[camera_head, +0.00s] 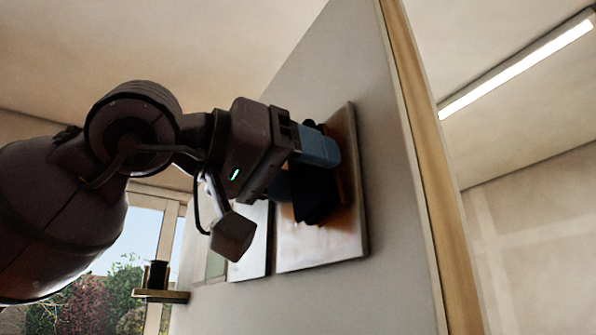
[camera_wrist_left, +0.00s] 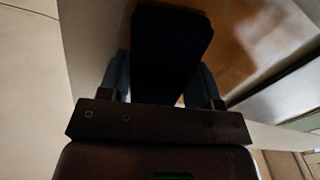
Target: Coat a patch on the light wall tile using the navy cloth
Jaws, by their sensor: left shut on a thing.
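My left gripper (camera_head: 306,172) is shut on the navy cloth (camera_head: 318,200), a dark pad between its blue fingers. It holds the cloth up against the face of a wall tile (camera_head: 315,252); I cannot tell for sure whether they touch. The tile is pale and glossy at its lower part and brown around the cloth. In the left wrist view the navy cloth (camera_wrist_left: 170,50) stands between the fingers and hides part of the tile (camera_wrist_left: 245,40), which looks brownish with a bright sheen. My right gripper is in neither view.
The tile hangs on a grey wall panel (camera_head: 395,240) with a wooden edge (camera_head: 430,165). A second pale tile (camera_head: 252,250) is beside it on the left. A small shelf (camera_head: 160,296) with a dark cup (camera_head: 158,274) is at lower left. The panel right of the tile is bare.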

